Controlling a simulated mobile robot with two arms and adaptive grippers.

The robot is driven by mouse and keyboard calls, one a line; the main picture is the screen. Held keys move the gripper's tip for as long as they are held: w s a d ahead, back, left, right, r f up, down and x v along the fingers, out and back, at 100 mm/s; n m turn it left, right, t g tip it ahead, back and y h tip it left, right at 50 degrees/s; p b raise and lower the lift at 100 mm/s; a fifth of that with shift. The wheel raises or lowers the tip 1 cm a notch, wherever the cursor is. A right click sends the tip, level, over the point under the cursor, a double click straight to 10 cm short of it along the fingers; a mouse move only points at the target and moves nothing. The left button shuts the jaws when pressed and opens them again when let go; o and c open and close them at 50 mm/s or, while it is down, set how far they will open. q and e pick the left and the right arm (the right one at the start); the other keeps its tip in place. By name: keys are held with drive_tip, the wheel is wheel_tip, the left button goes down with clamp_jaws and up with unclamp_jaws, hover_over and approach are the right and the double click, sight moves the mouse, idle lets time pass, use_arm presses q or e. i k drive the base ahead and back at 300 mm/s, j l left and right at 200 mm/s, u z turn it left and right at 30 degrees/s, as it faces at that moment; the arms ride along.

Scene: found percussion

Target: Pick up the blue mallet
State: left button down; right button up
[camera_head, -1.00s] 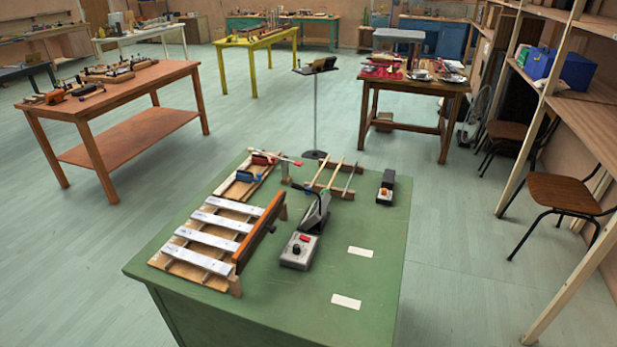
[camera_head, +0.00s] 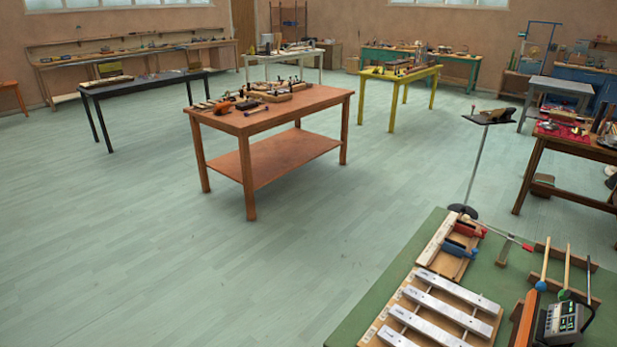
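On the green table (camera_head: 388,298) at the bottom right, a small wooden tray (camera_head: 437,238) holds a red piece (camera_head: 468,230) and a blue piece (camera_head: 457,249). I cannot tell whether the blue piece is a mallet. A red-tipped stick (camera_head: 526,246) points right from the tray. A small stick with a dark purplish-blue head (camera_head: 257,110) lies on the brown table (camera_head: 318,97). Neither gripper is in view.
A metal-bar xylophone (camera_head: 440,312) and a grey box with buttons (camera_head: 563,320) sit on the green table. A thin stand (camera_head: 476,165) is behind it. Black (camera_head: 130,86) and yellow (camera_head: 400,76) tables stand farther back. Floor (camera_head: 140,240) at the left is clear.

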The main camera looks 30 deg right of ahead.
sight(541, 287)
drive_tip(key=i+j+u, duration=0.2)
drive_tip(key=i, duration=0.4)
drive_tip(key=i+j+u, duration=0.1)
drive_tip(key=i+u, duration=0.15)
drive_tip(key=i, duration=0.35)
drive_tip(key=i+l+z, duration=0.15)
drive_tip(key=i+z, duration=0.6)
drive_tip(key=z, duration=0.15)
drive_tip(key=i+z, duration=0.45)
drive_tip(key=i+j+z, duration=0.25)
drive_tip(key=z, duration=0.15)
drive_tip(key=i+l+z, duration=0.1)
drive_tip(key=i+z, duration=1.05)
drive_tip(key=z, duration=0.15)
drive_tip(key=i+j+z, duration=0.65)
drive_tip(key=z, duration=0.2)
drive_tip(key=i+j+z, duration=0.2)
drive_tip(key=j+z, duration=0.25)
